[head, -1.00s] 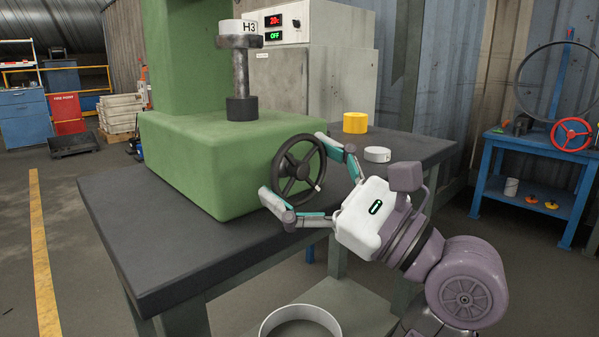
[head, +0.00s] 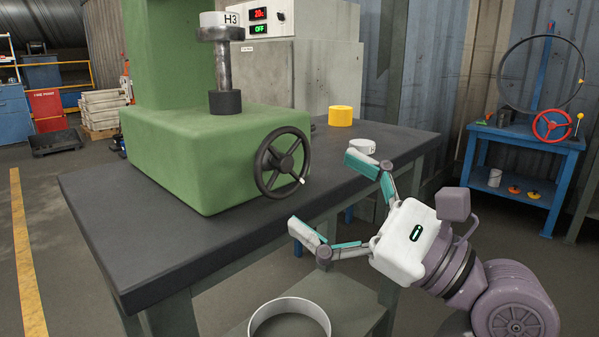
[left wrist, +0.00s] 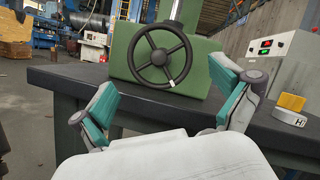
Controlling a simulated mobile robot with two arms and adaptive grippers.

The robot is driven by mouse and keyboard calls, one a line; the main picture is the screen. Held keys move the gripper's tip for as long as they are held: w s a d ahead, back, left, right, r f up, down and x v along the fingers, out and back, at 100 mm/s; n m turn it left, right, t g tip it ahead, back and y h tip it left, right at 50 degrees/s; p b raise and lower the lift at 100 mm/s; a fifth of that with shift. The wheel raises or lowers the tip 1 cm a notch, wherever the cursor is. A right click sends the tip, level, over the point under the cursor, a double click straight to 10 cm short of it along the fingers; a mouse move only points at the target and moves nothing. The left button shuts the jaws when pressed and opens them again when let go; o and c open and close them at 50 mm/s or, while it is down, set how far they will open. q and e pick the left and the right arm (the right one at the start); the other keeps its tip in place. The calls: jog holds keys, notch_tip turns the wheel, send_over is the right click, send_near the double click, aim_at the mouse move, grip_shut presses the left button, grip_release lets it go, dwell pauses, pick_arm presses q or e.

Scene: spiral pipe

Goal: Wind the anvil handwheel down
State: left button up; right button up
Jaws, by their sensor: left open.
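The black spoked handwheel (head: 284,162) is on the end face of the green press base (head: 180,175), with a small white mark at its lower right. It also shows nearly face-on in the left wrist view (left wrist: 158,57). My left gripper (head: 330,196) is open and empty, apart from the wheel, in front and to the right of it. Its two teal-padded fingers are spread wide, and in the left wrist view (left wrist: 165,90) the wheel lies beyond and between them. Above the base, a metal post (head: 223,65) rises from a dark collar, with a white H3 disc on top. My right gripper is not seen.
The press stands on a dark bench (head: 130,215). A control box (head: 270,22) is behind. A white ring (head: 290,302) rests on the lower shelf.

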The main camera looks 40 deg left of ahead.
pick_arm(q)
jog(key=shift+d+f, duration=0.2)
jog(key=shift+d, duration=0.35)
